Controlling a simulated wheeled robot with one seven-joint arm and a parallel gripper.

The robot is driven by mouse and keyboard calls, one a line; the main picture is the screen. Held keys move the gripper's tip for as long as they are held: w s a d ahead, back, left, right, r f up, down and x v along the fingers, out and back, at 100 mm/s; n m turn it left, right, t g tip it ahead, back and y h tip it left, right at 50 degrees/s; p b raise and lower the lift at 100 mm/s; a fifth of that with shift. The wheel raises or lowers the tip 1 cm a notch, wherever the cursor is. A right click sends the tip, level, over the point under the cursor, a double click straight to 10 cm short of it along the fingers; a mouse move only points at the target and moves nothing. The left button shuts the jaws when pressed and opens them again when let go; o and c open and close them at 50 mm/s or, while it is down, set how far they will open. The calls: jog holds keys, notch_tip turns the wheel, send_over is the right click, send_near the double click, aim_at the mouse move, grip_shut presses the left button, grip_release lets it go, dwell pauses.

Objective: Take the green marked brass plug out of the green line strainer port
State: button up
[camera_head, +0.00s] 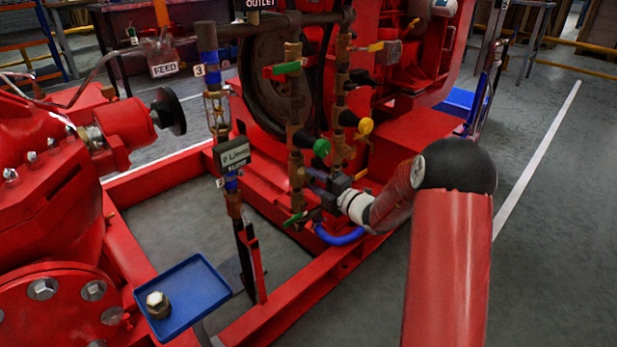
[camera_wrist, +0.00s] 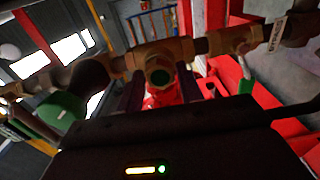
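In the wrist view, a brass fitting with a dark green round face (camera_wrist: 159,77) sits on the brass pipe run. It looks like the green marked plug in its port, but the dim picture leaves plug and port hard to part. The green line (camera_head: 297,175) stands upright in the head view, with a green knob (camera_head: 321,148) above and a green lever (camera_head: 293,218) below. My gripper (camera_head: 312,188) is beside it, between knob and lever. In the wrist view, my gripper (camera_wrist: 160,92) has its dark fingers apart, one on each side of the fitting, with no clear contact.
A blue tray (camera_head: 195,318) at lower left holds a brass hex piece (camera_head: 157,303). The yellow knob (camera_head: 365,126) and its line stand close behind my gripper. A blue hose (camera_head: 340,237) runs below. A labelled post (camera_head: 233,155) stands left; open floor lies right.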

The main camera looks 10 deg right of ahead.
jog(key=c, duration=0.7)
grip_shut()
jog(key=shift+p, duration=0.3)
jog(key=n, duration=0.5)
jog(key=shift+n, duration=0.3)
jog(key=n, duration=0.6)
jog(key=shift+n, duration=0.4)
jog(key=n, duration=1.1)
jog(key=shift+n, duration=0.3)
jog(key=shift+b, duration=0.3)
